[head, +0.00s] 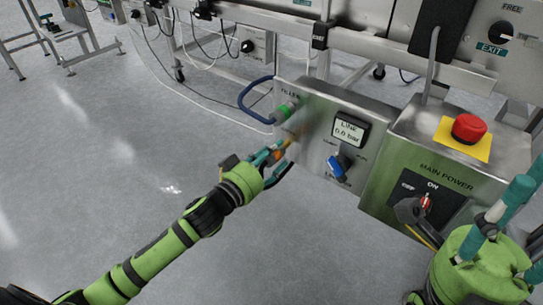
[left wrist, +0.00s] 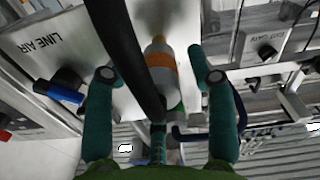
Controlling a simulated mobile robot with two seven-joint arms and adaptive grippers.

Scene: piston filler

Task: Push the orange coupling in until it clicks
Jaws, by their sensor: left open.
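The orange coupling (head: 291,139) sits on the front of the grey filler panel (head: 310,163), just beyond my left gripper. In the left wrist view it is a pale cylinder with an orange band (left wrist: 161,63), between the fingertips in the picture. My left gripper (head: 270,158) points at it with its teal fingers open. In the left wrist view the fingers (left wrist: 160,76) stand apart on both sides of the coupling, with no clear contact. A dark bar crosses close in front and hides part of the coupling's left side. My right gripper (head: 512,200) is at the right edge, its fingers partly cut off.
A pressure display (head: 349,133) reads 0.0 bar above a blue valve handle (head: 338,167). A blue hose (head: 247,100) ends in a green fitting (head: 283,111) above the coupling. A red emergency button (head: 468,127) stands on the main power box (head: 430,165).

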